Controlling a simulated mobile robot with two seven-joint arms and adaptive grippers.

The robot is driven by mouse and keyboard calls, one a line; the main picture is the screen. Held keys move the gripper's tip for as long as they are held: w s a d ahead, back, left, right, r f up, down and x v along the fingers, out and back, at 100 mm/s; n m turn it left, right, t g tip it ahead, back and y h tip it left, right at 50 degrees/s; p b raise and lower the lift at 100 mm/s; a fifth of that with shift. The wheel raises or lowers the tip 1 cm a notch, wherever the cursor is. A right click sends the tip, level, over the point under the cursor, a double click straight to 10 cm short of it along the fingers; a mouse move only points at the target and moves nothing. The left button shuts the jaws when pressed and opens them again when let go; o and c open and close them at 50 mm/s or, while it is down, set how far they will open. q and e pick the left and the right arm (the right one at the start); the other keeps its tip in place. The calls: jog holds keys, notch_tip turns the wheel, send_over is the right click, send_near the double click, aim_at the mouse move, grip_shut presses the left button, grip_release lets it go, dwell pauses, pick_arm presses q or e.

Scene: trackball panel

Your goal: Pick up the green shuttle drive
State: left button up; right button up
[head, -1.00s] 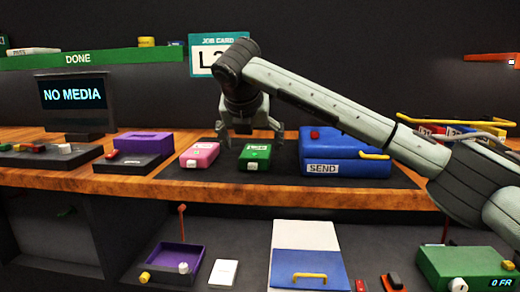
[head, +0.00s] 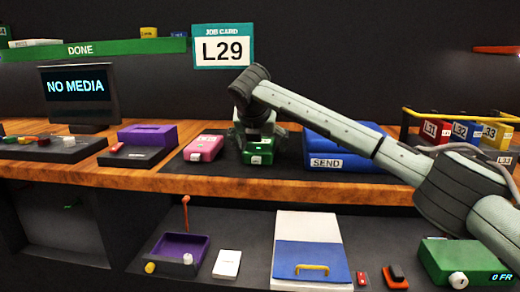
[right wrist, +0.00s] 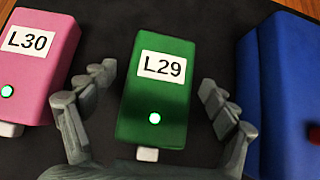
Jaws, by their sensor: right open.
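The green shuttle drive (head: 258,151) lies on the dark mat on the wooden bench, between a pink drive (head: 204,147) and a blue SEND box (head: 337,152). In the right wrist view the green drive (right wrist: 157,95) shows an L29 label, a lit green light and a pale connector. My right gripper (head: 258,143) is over it, open. In the right wrist view its fingers (right wrist: 158,88) are on either side of the drive, with gaps visible on both sides. My left gripper is not in view.
The pink drive in the right wrist view (right wrist: 36,62) is labelled L30 and sits close to the left finger. The blue box (right wrist: 288,90) is close on the right. A job card (head: 223,47) reads L29. A monitor (head: 78,92) reads NO MEDIA.

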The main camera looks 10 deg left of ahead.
aim_at(260, 144)
jog(key=shift+r, duration=0.1)
jog(key=c, duration=1.1)
jog(key=shift+r, duration=0.6)
notch_tip(260, 144, up, 3)
jog(key=shift+f+b, duration=0.1)
jog(key=shift+b, duration=0.2)
pick_arm(q)
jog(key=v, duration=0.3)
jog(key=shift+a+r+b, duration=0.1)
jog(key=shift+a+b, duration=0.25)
jog(key=shift+b, duration=0.05)
pick_arm(e)
jog(key=s+a+r, duration=0.7)
jog(key=a, duration=0.2)
jog(key=shift+a, duration=0.15)
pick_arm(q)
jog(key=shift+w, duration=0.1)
